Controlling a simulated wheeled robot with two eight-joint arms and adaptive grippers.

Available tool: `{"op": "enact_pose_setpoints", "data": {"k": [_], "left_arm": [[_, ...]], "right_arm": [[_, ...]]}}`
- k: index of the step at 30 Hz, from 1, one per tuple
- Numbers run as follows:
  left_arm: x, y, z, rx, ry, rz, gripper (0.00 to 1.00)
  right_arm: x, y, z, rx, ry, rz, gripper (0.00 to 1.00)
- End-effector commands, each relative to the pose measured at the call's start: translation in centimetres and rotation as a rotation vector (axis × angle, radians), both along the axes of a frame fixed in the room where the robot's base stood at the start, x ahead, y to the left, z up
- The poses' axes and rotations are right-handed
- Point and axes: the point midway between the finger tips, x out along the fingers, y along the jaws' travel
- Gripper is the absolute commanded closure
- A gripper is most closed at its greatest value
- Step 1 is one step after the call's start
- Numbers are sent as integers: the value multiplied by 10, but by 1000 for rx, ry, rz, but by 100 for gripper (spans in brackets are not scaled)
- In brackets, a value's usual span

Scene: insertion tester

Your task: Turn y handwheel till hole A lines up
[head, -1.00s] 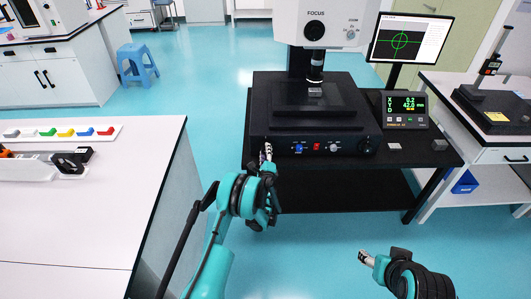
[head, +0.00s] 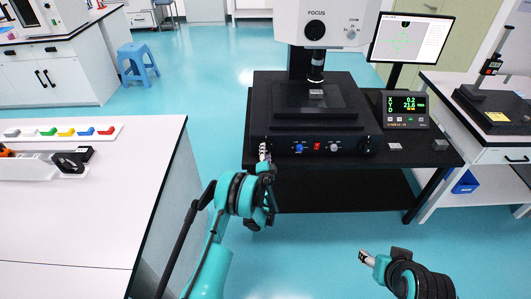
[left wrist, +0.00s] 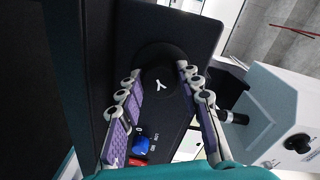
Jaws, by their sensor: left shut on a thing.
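The y handwheel (left wrist: 162,88) is a black knob marked Y on the stage's front panel, shown in the left wrist view. My left gripper (left wrist: 160,72) has its fingers on both sides of the knob and is shut on it. In the head view the left gripper (head: 264,152) hides the knob at the panel's left end. The monitor (head: 410,38) shows a pale picture with a faint green crosshair and a black shape at its top edge. The readout (head: 405,105) appears to show X 0.2 and Y 21.6. I cannot pick out hole A. My right gripper (head: 368,257) is at lower right, away from the stage.
A small grey part (head: 316,93) sits on the stage (head: 275,112) under the lens (head: 316,70). Blue and red buttons are on the front panel (head: 317,158). Two small blocks lie on the black table. A white bench (head: 75,225) stands at left.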

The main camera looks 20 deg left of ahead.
Motion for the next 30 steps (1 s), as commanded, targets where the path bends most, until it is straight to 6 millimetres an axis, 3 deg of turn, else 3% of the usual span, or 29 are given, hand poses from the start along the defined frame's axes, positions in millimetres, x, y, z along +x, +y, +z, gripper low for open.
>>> {"op": "enact_pose_setpoints", "data": {"k": [9,26,27,29,30], "left_arm": [[1,1,0,-126,-37,2,94],[1,1,0,-155,-45,2,94],[1,1,0,-155,-45,2,60],[1,1,0,-155,-45,2,44],[0,1,0,-155,-44,2,44]], "right_arm": [[0,0,0,0,0,0,44],[0,0,0,0,0,0,44],[0,0,0,0,0,0,44],[0,0,0,0,0,0,44],[0,0,0,0,0,0,44]]}}
